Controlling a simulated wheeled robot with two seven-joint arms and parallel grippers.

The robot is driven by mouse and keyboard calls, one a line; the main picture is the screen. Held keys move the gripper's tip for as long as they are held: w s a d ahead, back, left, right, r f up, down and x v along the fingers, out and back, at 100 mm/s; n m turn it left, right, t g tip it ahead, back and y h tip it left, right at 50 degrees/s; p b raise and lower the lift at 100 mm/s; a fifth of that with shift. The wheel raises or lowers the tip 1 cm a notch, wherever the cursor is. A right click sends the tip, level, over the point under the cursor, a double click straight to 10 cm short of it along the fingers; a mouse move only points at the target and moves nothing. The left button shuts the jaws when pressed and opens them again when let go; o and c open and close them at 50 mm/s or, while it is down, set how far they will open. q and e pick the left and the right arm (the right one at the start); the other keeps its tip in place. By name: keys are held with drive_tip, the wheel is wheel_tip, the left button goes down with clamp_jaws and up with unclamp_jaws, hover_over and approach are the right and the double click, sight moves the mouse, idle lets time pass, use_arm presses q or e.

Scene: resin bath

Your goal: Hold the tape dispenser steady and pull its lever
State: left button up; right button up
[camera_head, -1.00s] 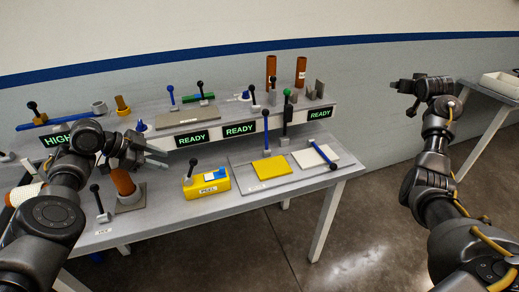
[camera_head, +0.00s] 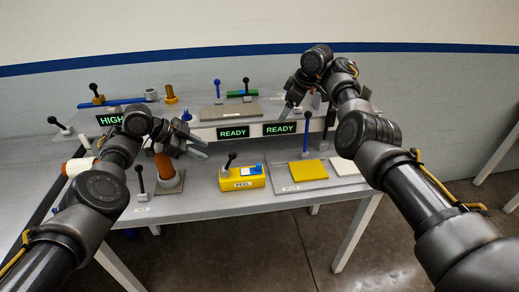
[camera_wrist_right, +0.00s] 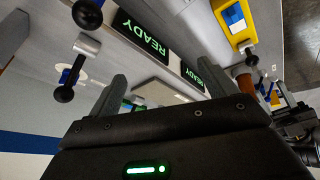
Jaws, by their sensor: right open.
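The tape dispenser is a yellow block (camera_head: 242,179) labelled PEEL, with a blue and white piece on top. Its lever (camera_head: 229,162) stands at its left end with a black knob. The dispenser also shows at the top right of the right wrist view (camera_wrist_right: 242,34). My left gripper (camera_head: 205,146) is to the left of the dispenser and above it, its fingers apart and empty. My right gripper (camera_head: 296,108) is behind and to the right of the dispenser, over the raised shelf. Its two fingers are apart in the right wrist view (camera_wrist_right: 162,88), with nothing between them. Neither gripper touches the dispenser.
A brown cylinder (camera_head: 163,165) stands on a plate left of the dispenser, beside a black-knobbed lever (camera_head: 140,180). A yellow pad (camera_head: 308,170) lies to the right. The raised shelf behind carries READY signs (camera_head: 233,132) and several levers. The table in front of the dispenser is clear.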

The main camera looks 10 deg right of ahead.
sight(260, 170)
drive_tip(key=s+a+f+n+g+h, duration=0.1)
drive_tip(key=s+a+f+n, duration=0.1)
drive_tip(key=a+f, duration=0.1)
drive_tip(key=s+a+f+n+g+h, duration=0.1)
drive_tip(key=s+a+f+n, duration=0.1)
drive_tip(key=s+a+f, duration=0.1)
drive_tip(key=s+a+f+n+g+h, duration=0.1)
drive_tip(key=s+a+f+n+g, duration=0.1)
drive_tip(key=s+a+f, duration=0.1)
drive_tip(key=shift+a+f, duration=0.35)
drive_tip(key=shift+a, duration=0.35)
drive_tip(key=shift+a+f, duration=0.3)
drive_tip(key=shift+a, duration=0.35)
wheel_tip(260, 170, down, 11)
drive_tip(key=shift+w+r, duration=0.1)
drive_tip(key=shift+c, duration=0.3)
drive_tip(key=c, duration=1.2)
